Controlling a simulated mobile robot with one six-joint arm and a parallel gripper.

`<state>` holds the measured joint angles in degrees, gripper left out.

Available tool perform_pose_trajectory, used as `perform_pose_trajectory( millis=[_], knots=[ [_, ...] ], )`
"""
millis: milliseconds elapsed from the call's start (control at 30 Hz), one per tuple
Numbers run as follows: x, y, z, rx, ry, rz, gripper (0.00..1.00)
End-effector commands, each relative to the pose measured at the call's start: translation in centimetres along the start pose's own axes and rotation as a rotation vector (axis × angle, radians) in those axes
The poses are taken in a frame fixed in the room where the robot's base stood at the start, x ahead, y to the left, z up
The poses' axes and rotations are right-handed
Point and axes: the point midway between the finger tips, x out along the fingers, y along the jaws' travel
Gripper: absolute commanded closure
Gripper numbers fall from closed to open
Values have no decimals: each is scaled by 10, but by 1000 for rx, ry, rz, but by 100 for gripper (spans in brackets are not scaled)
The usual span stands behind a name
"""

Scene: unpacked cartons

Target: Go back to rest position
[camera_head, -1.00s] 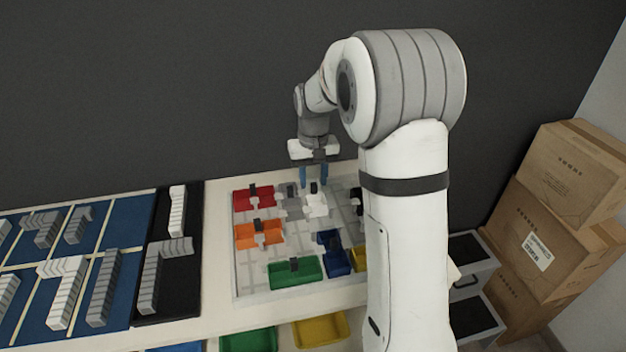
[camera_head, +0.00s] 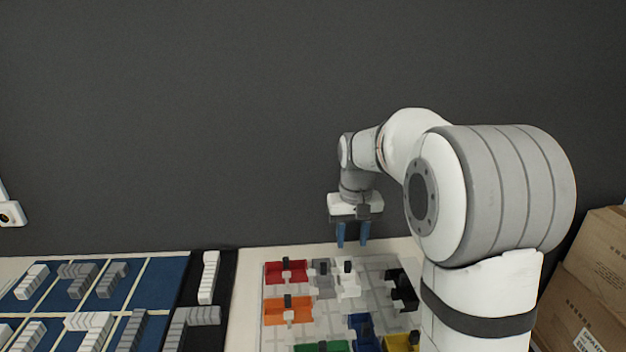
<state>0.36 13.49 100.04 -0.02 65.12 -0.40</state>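My gripper (camera_head: 353,236) hangs from my arm with its two blue fingers pointing down and apart. Nothing shows between the fingers, so it is open and empty. It is above the far edge of the grey tray (camera_head: 334,309), clear of the bins. My arm's large white and grey joint fills the right part of the view and hides some of the tray's right side.
The tray holds several small bins: red (camera_head: 287,272), orange (camera_head: 288,311), white, grey, black (camera_head: 404,291), blue (camera_head: 361,330), green and yellow. Grey blocks lie on a blue mat (camera_head: 160,277) at left. Brown cartons (camera_head: 593,290) stand at right. A dark wall stands behind.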

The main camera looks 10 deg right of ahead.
Motion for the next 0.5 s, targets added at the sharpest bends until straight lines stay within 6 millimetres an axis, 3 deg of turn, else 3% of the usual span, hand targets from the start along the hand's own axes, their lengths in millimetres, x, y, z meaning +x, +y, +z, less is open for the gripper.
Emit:
perform_pose_trajectory(
  millis=[233, 500],
  knots=[
    [-22, -1, 90, -1, 79, 1, 64],
    [-13, -2, 189, -2, 161, 2, 64]
  ],
)
